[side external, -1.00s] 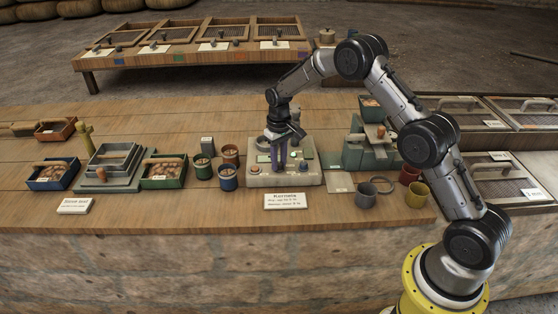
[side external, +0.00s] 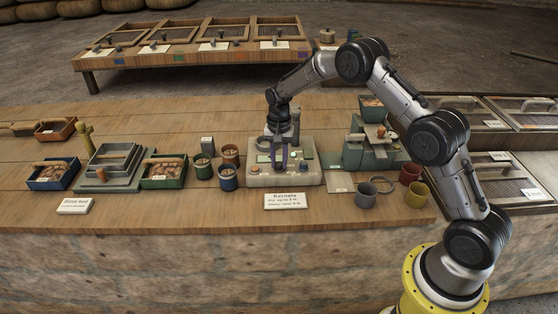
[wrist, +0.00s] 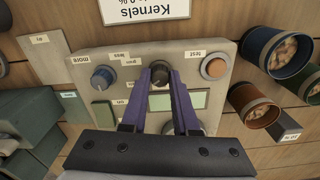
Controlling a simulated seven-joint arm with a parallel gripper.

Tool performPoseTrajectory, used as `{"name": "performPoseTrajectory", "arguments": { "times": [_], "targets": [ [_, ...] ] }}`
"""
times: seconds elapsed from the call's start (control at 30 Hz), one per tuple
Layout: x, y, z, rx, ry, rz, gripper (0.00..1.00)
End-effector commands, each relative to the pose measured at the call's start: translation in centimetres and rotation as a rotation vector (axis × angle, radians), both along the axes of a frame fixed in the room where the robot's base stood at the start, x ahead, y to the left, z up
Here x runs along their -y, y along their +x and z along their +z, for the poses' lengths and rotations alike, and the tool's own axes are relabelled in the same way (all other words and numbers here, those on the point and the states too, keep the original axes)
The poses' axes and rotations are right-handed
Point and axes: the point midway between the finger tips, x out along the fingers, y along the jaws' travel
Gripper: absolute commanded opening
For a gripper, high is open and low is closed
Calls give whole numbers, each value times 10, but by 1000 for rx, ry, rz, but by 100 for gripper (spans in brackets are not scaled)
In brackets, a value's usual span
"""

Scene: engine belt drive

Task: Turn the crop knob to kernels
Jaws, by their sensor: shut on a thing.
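The meter box (side external: 310,177) is a pale panel on the bench; it also shows in the wrist view (wrist: 222,54). In the wrist view my gripper (wrist: 161,77) has its two purple fingers shut on a dark knob (wrist: 160,67) at the panel's front edge. A small tag by this knob is hard to read. The card (wrist: 145,9) in front reads "Kernels". In the side view my gripper (side external: 280,168) points down at the box, and its fingers partly hide the panel.
Blue (side external: 228,177), green (side external: 203,165) and brown (side external: 230,154) cups stand left of the box. A green device (side external: 370,153) and a grey cup (side external: 366,194) stand to its right. The card (side external: 287,201) stands in front.

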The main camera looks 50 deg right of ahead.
Motion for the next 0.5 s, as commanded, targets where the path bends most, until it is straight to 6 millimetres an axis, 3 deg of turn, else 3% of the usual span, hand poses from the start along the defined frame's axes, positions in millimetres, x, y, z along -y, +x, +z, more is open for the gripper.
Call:
{"name": "performPoseTrajectory", "arguments": {
  "times": [0.5],
  "targets": [
    [0,1,1,2,-1,-92,0]
  ]
}}
